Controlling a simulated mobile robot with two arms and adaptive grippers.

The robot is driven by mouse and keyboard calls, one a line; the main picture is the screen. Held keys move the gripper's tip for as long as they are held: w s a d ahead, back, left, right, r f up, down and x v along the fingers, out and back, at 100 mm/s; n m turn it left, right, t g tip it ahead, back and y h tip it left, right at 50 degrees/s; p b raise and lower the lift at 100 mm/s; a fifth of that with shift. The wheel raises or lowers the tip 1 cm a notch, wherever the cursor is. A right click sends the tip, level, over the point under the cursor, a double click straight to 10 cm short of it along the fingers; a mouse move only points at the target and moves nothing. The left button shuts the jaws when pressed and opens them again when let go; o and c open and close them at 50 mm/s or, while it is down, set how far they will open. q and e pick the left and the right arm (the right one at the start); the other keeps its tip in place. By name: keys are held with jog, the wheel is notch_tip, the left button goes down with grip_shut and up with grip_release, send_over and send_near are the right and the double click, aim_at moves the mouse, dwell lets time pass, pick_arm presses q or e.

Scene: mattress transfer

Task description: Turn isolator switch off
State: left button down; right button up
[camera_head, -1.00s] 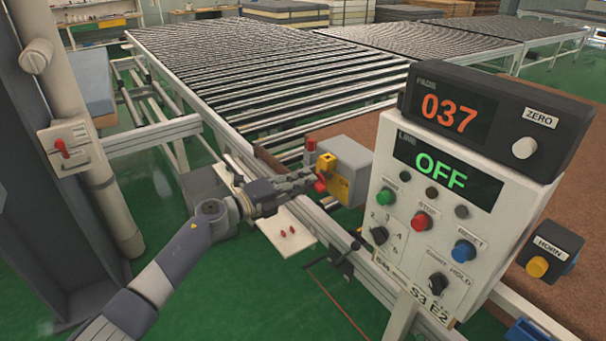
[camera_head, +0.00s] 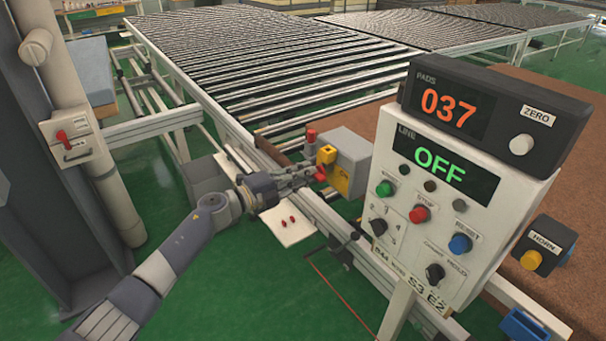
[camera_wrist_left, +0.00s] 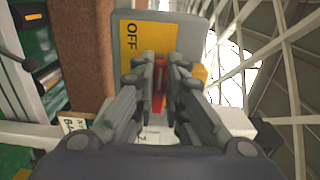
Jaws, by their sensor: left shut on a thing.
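The isolator switch is a grey box (camera_head: 358,146) with a yellow plate (camera_head: 339,180) on the inner rail of the conveyor. Its red handle (camera_head: 321,174) sticks out toward my left gripper (camera_head: 314,175). In the left wrist view, the yellow plate (camera_wrist_left: 133,41) reads "OFF" sideways and the red handle (camera_wrist_left: 158,96) is between the fingers. My left gripper (camera_wrist_left: 160,80) is shut on this handle. The fingers hide part of the handle, so its exact angle is hard to read. My right gripper is in no view.
A control panel (camera_head: 400,150) with "OFF" in green stands on the right, beside a black horn box (camera_head: 545,240). A white plate (camera_head: 285,236) with small red pieces lies below my gripper. Another red switch (camera_head: 63,137) is on the left column.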

pick_arm(q)
jog(key=c, duration=1.6)
grip_release()
jog(key=shift+c, duration=0.2)
jog(key=v, duration=1.2)
jog(key=shift+f, duration=0.1)
